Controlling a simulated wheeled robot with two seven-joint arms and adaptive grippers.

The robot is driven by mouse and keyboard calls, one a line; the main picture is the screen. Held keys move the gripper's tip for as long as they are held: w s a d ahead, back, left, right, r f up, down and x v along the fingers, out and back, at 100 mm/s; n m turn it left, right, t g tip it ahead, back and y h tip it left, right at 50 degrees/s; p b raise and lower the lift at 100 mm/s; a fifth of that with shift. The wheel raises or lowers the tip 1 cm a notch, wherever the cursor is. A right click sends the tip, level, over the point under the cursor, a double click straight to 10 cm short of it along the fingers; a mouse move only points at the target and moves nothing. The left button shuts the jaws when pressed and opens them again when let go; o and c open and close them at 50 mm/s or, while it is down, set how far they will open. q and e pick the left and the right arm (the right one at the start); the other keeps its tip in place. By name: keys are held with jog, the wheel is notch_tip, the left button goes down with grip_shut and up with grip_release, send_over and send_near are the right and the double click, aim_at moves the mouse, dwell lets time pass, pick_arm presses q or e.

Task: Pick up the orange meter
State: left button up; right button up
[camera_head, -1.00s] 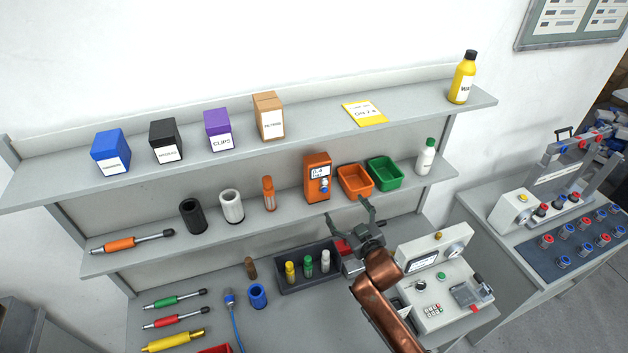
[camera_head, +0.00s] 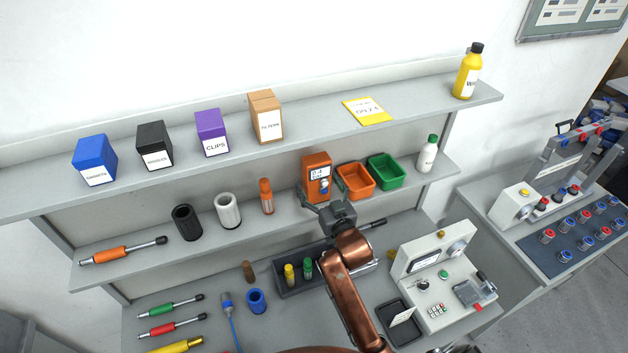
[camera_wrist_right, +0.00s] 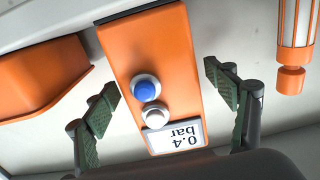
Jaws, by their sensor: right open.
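The orange meter (camera_head: 315,168) stands upright on the middle shelf, left of the orange bin. In the right wrist view the meter (camera_wrist_right: 150,50) has a blue knob, a pale knob and a display reading 0.4 bar. My right gripper (camera_head: 322,207) is in front of the meter and partly covers its lower part in the head view. In the right wrist view its green-padded fingers (camera_wrist_right: 163,106) are open, one on each side of the meter, with gaps between pads and meter. My left gripper is not in view.
An orange bin (camera_head: 345,187) and a green bin (camera_head: 392,184) stand right of the meter. The upper shelf (camera_head: 320,122) runs above. A grey tray (camera_head: 293,290) lies below, partly behind my arm.

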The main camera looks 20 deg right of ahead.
jog(key=shift+w, duration=0.45)
jog(key=shift+w+f, duration=0.1)
jog(key=c, duration=1.9)
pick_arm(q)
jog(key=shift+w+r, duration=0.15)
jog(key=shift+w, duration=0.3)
pick_arm(e)
jog(key=shift+r, duration=0.2)
